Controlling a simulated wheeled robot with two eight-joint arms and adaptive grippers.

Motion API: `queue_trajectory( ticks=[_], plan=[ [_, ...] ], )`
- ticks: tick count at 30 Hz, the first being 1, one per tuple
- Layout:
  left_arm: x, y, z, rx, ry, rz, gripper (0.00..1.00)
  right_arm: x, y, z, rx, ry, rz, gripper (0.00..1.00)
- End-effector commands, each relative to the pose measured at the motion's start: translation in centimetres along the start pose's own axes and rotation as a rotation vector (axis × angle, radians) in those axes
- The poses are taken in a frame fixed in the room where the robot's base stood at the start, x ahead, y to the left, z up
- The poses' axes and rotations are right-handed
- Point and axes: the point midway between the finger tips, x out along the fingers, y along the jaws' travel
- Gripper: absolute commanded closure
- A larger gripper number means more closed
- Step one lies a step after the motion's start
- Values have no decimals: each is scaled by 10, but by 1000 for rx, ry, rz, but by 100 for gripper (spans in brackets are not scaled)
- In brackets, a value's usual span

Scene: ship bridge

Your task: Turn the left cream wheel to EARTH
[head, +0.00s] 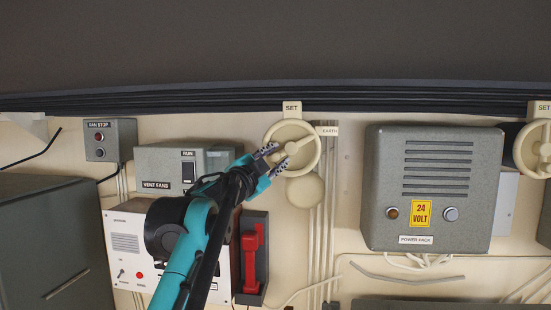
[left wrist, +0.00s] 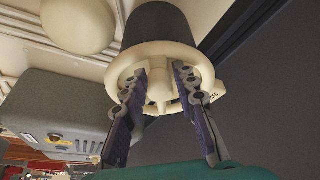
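The left cream wheel (head: 305,134) is on the wall, with a SET plate (head: 292,107) above it and an EARTH plate (head: 329,131) at its upper right. My left gripper (head: 276,160) is at the wheel's lower left, its fingers apart. In the left wrist view, the wheel's rim (left wrist: 207,70) is in front of a dark cylindrical body. There the two fingers of my left gripper (left wrist: 162,82) reach to the wheel's face, one each side of its cream middle, with gaps visible. I cannot tell whether they touch it. My right gripper is out of view.
A round cream cover (head: 305,190) sits just below the wheel, beside vertical pipes (head: 318,230). The grey power pack (head: 433,190) is to the right, and a second cream wheel (head: 530,150) is beyond it. The vent fans box (head: 165,165) and a red handset (head: 251,258) are left and below.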

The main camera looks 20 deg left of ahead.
Motion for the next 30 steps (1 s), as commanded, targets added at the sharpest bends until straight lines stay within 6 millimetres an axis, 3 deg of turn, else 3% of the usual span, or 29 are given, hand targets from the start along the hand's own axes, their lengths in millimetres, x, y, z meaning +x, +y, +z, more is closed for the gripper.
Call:
queue_trajectory(
  ticks=[5,8,21,30],
  plan=[
    [-5,0,0,1,-1,0,72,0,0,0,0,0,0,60],
    [-18,-1,0,1,-1,-1,72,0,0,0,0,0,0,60],
    [-105,0,1,1,-2,-1,72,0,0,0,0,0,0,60],
    [-120,0,0,0,0,0,72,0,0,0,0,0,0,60]
  ],
)
